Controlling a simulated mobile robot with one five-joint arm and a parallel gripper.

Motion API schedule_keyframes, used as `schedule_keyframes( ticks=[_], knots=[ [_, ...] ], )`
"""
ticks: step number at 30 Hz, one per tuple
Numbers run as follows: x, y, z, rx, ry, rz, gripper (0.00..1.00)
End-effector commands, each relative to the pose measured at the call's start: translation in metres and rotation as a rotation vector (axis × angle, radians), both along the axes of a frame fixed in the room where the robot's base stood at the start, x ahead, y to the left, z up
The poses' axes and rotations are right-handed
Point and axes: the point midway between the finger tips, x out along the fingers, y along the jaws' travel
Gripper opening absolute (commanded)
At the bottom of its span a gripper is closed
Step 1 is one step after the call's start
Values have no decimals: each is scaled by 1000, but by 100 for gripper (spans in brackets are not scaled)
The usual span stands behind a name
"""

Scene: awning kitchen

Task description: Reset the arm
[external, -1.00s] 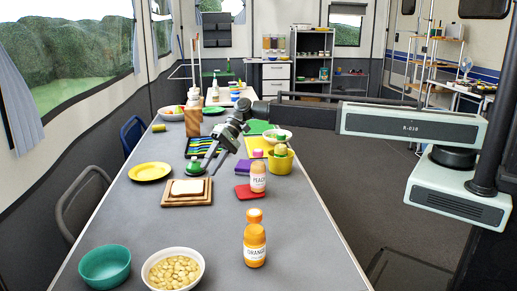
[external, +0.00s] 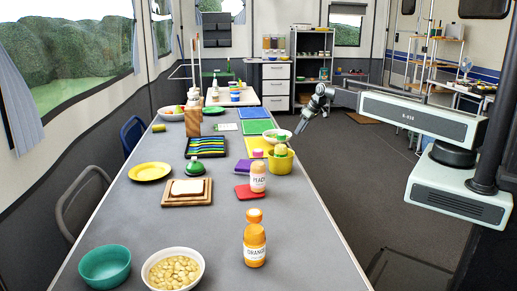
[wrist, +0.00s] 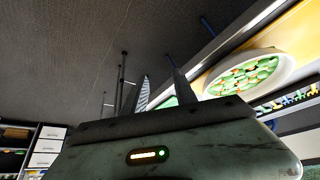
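My gripper (external: 298,132) hangs just past the right edge of the long grey table (external: 232,225), near the white bowl with green and pale pieces (external: 287,136). In the wrist view, its two fingers (wrist: 160,90) stand apart with nothing between them. The same bowl's rim and its contents (wrist: 247,77) show to the right of the fingers there. The arm reaches in from the right and is bent down at the wrist.
A yellow pot (external: 280,162), a peach bottle (external: 258,177), an orange bottle (external: 254,245), a green domed item (external: 194,168) and a black tray (external: 206,147) stand on the table.

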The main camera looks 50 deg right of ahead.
Motion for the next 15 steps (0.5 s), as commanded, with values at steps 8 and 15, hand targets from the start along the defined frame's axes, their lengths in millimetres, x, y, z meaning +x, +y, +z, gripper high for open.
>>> schedule_keyframes(
  ticks=[8, 15],
  knots=[
    [-84, 116, -33, 27, 236, 15, 34],
    [-152, 187, -47, 20, 407, -10, 34]
  ],
)
